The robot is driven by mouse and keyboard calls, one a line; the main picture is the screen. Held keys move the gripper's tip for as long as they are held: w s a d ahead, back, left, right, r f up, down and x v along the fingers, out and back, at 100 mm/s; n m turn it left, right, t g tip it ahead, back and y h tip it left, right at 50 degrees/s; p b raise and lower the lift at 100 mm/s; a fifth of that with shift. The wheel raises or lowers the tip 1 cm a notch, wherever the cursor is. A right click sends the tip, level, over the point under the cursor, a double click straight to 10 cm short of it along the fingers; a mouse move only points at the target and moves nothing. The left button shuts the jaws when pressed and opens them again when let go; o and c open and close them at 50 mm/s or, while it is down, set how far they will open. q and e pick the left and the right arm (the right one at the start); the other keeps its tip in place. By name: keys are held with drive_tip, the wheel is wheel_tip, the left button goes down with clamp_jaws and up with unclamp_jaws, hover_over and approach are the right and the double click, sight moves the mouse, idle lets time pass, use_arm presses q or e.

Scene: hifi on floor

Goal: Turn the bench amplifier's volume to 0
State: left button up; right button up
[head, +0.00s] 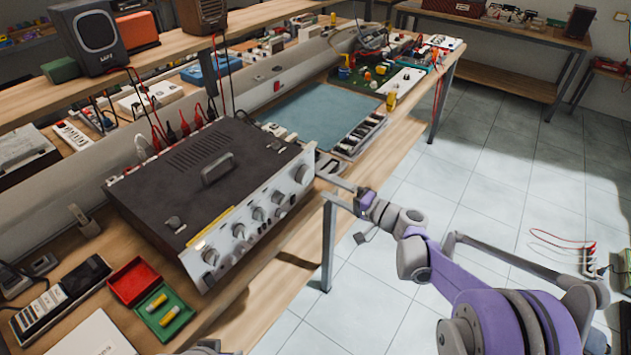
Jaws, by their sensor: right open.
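The bench amplifier (215,185) is a wide dark-topped box with a silver front panel, standing on the wooden bench. A row of several knobs runs along its front. The largest-looking knob (302,174) is at the panel's far right end; I cannot read any label or pointer that marks the volume. My right gripper (326,186) is open, with its fingers pointing left toward that end of the panel. It is close to the large knob, and nothing shows between the fingers. I cannot tell whether a finger touches the amplifier.
Red and green trays (165,316) with yellow items lie left of the amplifier. Cables rise behind it. A blue-grey mat (320,108) and a row of small parts (362,135) lie beyond it. Tiled floor (480,185) is open right of the bench.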

drive_tip(key=v, duration=0.5)
drive_tip(key=shift+s+d, duration=0.15)
drive_tip(key=s+a+r+n+g+h+p, duration=0.2)
drive_tip(key=s+n+g+h+p, duration=0.25)
drive_tip(key=s, duration=1.15)
use_arm(q)
wheel_tip(320, 180, up, 11)
drive_tip(key=w+p, duration=0.2)
drive_tip(key=p, duration=0.3)
drive_tip(key=shift+t, duration=0.3)
use_arm(e)
drive_tip(key=s+d+h, duration=1)
drive_tip(key=s+d, duration=0.1)
drive_tip(key=s, duration=0.4)
drive_tip(key=shift+s+f+g, duration=0.35)
drive_tip(key=shift+f, duration=0.1)
use_arm(q)
drive_tip(key=shift+c, duration=0.2)
